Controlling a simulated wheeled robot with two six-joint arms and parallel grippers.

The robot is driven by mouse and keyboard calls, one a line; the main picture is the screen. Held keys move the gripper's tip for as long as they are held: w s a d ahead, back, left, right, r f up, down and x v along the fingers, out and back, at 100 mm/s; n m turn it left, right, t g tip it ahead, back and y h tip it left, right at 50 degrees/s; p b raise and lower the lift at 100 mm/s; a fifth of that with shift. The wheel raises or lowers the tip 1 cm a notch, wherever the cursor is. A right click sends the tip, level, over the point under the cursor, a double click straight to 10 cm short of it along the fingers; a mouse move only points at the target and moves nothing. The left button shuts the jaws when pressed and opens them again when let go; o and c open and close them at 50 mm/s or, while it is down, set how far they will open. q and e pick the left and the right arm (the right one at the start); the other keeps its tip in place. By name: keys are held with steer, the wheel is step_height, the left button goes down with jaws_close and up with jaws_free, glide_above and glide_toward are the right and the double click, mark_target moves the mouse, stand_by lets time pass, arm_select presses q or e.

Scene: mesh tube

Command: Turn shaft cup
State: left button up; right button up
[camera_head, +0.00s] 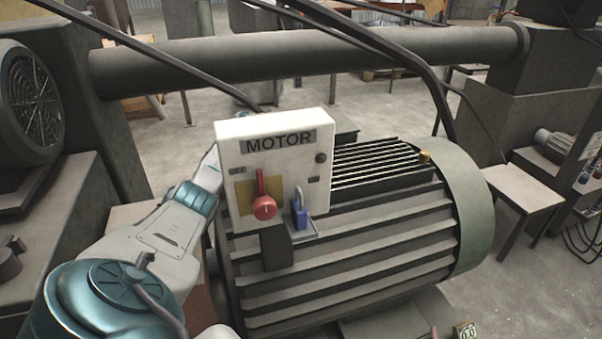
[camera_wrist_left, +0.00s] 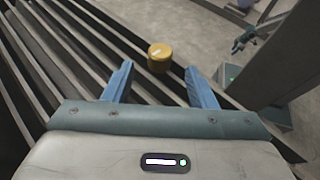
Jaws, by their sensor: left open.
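A small round brass-yellow cup (camera_head: 424,157) stands on top of the ribbed grey motor (camera_head: 360,240), near its right end. It also shows in the left wrist view (camera_wrist_left: 159,57), just beyond the fingertips and roughly centred between them. My left gripper (camera_wrist_left: 158,74) is open, with its two blue fingers apart and nothing between them. The cup appears apart from both fingers. In the head view my left arm reaches up from the lower left and passes behind the white MOTOR box, which hides the gripper. My right gripper is not in view.
The MOTOR box (camera_head: 278,155) carries a red switch (camera_head: 264,207) and a blue padlock (camera_head: 299,212). Dark cables hang above the motor. A thick grey pipe (camera_head: 300,55) runs behind it. Open floor and a small table (camera_head: 510,185) lie to the right.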

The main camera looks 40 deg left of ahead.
arm_select(q)
steer(key=shift+a+r, duration=0.1)
steer(key=shift+a, duration=0.1)
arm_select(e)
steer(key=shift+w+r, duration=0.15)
